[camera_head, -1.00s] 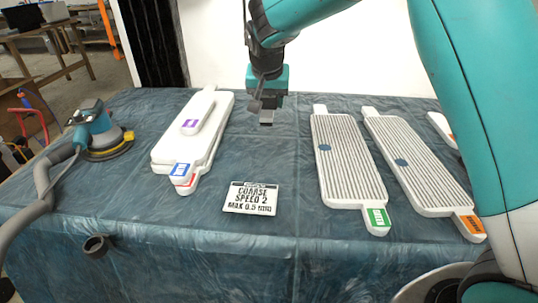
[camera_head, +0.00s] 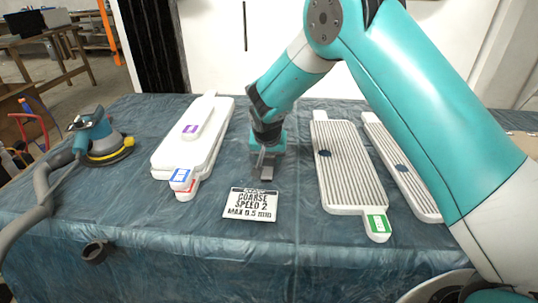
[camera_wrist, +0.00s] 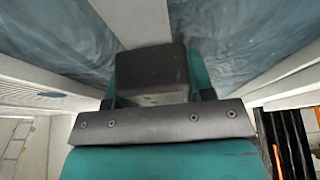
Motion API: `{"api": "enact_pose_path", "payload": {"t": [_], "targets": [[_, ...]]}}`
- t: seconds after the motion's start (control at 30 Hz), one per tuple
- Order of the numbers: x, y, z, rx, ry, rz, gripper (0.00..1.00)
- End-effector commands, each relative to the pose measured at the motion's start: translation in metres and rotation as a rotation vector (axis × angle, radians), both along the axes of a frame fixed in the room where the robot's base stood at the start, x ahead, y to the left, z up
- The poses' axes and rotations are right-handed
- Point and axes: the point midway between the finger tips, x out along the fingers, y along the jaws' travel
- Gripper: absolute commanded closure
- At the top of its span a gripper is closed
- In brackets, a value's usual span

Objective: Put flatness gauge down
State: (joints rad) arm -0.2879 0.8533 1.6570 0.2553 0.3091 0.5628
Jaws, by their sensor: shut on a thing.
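My gripper (camera_head: 263,168) points down just above or at the table cloth, behind the sign card and between the white panel stack and the ribbed panel. It is shut on a small dark grey piece, which I take to be the flatness gauge; in the head view the piece blends with the fingers. In the wrist view a dark block (camera_wrist: 152,68) stands in front of the teal gripper body. Whether the piece touches the cloth is hard to tell.
The table (camera_head: 120,235) has a blue-grey sheet. The card (camera_head: 250,204) reads COARSE SPEED 2. White stacked panels (camera_head: 165,158) lie left; ribbed panels (camera_head: 345,165) lie right. A sander (camera_head: 100,142) with hose stands far left. A dark ring (camera_head: 95,252) lies near the front edge.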

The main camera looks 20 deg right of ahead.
Motion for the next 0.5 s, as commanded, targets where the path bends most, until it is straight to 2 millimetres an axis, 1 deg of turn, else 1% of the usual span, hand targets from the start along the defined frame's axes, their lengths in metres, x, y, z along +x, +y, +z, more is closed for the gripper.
{"api": "enact_pose_path", "payload": {"t": [0.1,0.23,0.27,0.3,0.33,0.37,0.5], "targets": [[0.0003,0.0001,0.0009,0.000,-0.001,0.000,0.83],[0.0002,0.0000,-0.0031,0.000,-0.001,0.000,0.83],[0.0002,0.0000,-0.0020,0.000,0.000,0.000,0.44],[0.0001,0.0000,-0.0018,0.000,0.000,0.000,0.35],[0.0001,0.0000,-0.0018,0.000,0.000,0.000,0.28],[0.0001,0.0000,-0.0018,0.000,0.000,0.000,0.26],[0.0001,0.0000,-0.0017,0.000,0.000,0.000,0.26]]}}
